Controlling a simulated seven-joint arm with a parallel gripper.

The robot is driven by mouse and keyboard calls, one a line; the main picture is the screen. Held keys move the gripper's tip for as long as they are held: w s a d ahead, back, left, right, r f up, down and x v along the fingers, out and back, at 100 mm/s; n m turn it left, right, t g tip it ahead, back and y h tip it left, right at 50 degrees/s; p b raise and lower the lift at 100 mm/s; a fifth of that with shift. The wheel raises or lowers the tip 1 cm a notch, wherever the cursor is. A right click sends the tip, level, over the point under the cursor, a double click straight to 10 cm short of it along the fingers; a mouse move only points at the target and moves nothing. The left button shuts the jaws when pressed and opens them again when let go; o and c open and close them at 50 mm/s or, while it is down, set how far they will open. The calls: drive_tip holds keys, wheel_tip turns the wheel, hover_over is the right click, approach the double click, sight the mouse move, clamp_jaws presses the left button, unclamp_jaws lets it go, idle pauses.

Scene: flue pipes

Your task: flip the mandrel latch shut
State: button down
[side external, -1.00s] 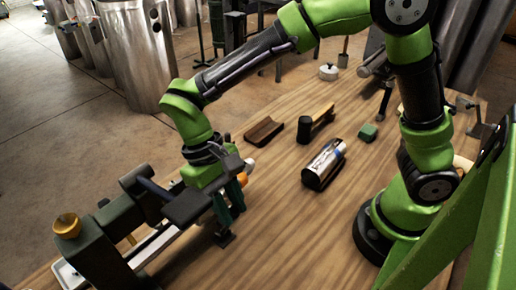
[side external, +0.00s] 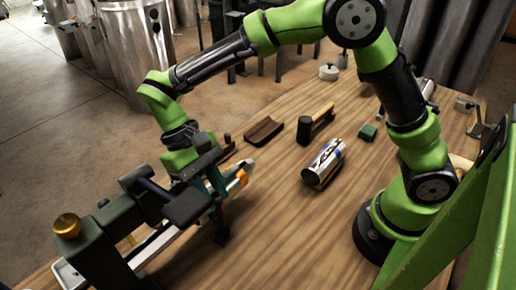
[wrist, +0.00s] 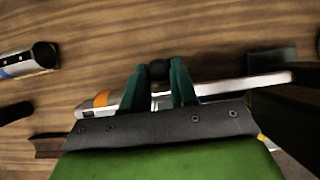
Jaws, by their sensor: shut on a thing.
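The dark green mandrel stand (side external: 95,250) with a brass knob (side external: 67,225) is at the lower left of the side view. A dark flat pad (side external: 187,207) sits before my gripper and partly hides it. In the wrist view my gripper (wrist: 158,68) has its two teal fingers around a small dark round knob (wrist: 158,71), which looks like the latch handle. The fingers are shut on it. A pale bar with an orange band (wrist: 101,99) runs behind the fingers; the orange part also shows in the side view (side external: 241,178). The latch's hinge is hidden.
A silver cylinder (side external: 323,165) lies on the wooden table, with a brown grooved block (side external: 264,132), a wood-handled tool (side external: 318,122) and a small green block (side external: 368,131) beyond it. The front middle of the table is clear.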

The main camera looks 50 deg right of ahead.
drive_tip(key=shift+w, duration=0.25)
drive_tip(key=c, duration=0.9)
unclamp_jaws()
drive_tip(key=shift+s, duration=0.1)
drive_tip(key=v, duration=1.2)
